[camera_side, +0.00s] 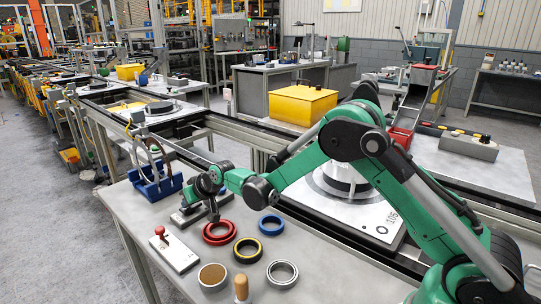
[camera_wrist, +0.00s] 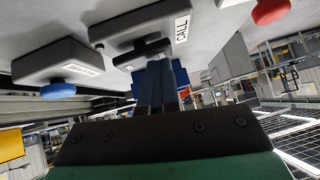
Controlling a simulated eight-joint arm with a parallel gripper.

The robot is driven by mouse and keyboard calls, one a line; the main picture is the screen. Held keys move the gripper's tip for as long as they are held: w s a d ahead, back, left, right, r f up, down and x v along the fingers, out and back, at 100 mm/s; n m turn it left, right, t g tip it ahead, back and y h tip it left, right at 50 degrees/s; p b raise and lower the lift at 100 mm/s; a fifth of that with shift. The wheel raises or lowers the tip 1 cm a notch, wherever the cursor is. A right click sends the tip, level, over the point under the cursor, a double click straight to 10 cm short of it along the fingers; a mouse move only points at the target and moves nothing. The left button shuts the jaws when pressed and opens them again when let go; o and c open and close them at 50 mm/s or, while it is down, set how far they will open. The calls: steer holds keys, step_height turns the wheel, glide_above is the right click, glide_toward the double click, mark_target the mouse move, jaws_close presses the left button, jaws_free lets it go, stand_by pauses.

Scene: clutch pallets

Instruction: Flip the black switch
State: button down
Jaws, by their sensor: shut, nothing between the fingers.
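In the wrist view, a grey box labelled CALL (camera_wrist: 135,25) has a black bar-like part, which looks like the black switch (camera_wrist: 128,58), at its near edge. My gripper (camera_wrist: 158,68) is shut and empty, its fingertips close to that black part; I cannot tell whether they touch it. In the side view my gripper (camera_side: 214,217) points down over a grey box (camera_side: 183,220) on the near table. My wrist hides most of that box and its switch there.
A blue rack (camera_side: 150,190) stands behind the grey box. A white box with a red lever (camera_side: 175,251) lies in front. Red rings (camera_side: 219,232), a yellow-black ring (camera_side: 247,250), a blue ring (camera_side: 271,224) and a metal ring (camera_side: 282,273) lie to the right. A blue-button box (camera_wrist: 50,65) is nearby.

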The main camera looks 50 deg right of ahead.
mark_target(199, 205)
steer(key=shift+d+r, duration=0.1)
steer(key=shift+d, duration=0.7)
steer(key=shift+r, duration=0.1)
steer(key=r, duration=0.2)
steer(key=d+r, duration=0.1)
steer(key=shift+r, duration=0.4)
steer(key=v, duration=1)
steer(key=shift+d, duration=0.2)
steer(key=shift+a+r+y, duration=0.1)
steer(key=shift+a+y, duration=0.3)
steer(key=shift+a, duration=0.3)
